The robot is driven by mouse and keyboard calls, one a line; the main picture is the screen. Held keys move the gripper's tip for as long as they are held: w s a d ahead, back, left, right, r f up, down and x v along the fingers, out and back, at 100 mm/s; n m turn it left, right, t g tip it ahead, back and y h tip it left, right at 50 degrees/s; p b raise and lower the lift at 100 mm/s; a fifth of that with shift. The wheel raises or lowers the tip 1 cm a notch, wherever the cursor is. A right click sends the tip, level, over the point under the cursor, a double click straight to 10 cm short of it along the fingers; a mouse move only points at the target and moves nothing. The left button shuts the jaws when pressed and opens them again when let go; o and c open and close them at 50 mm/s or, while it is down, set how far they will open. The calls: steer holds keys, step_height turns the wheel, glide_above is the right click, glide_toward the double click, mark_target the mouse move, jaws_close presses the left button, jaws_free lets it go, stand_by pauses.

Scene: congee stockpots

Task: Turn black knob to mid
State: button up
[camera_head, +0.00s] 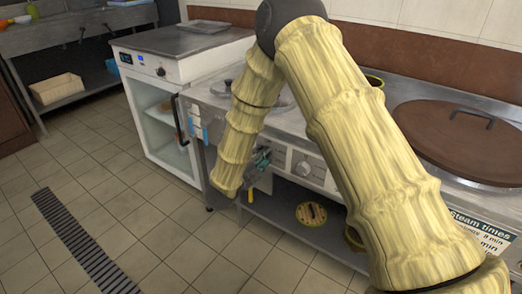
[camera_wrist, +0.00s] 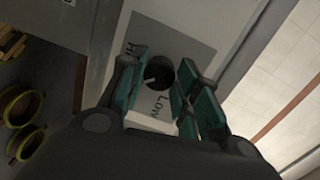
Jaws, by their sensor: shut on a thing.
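In the wrist view the black knob (camera_wrist: 160,69) sits on a pale panel with a grey label (camera_wrist: 187,50) around it. The label reads "Low" beside the knob, and a partly covered word starting with "Hi" is at its upper left. My gripper (camera_wrist: 162,85) has its teal fingers shut on the knob, one on each side. In the head view my gripper (camera_head: 259,160) is at the front panel of the stove counter, and my arm hides the black knob there.
A round dial (camera_head: 303,168) is on the panel right of my gripper. A brown lid (camera_head: 455,140) covers a pot on the counter at right. A white cabinet (camera_head: 172,68) stands at left. A yellow round item (camera_head: 311,214) lies on the lower shelf. The tiled floor in front is clear.

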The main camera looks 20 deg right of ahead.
steer(key=shift+n+g+p, duration=0.3)
steer(key=shift+n+p, duration=1.15)
steer(key=shift+n, duration=0.25)
steer(key=o, duration=1)
steer(key=shift+f, duration=0.1)
steer(key=v, duration=1.2)
steer(key=shift+a, duration=0.1)
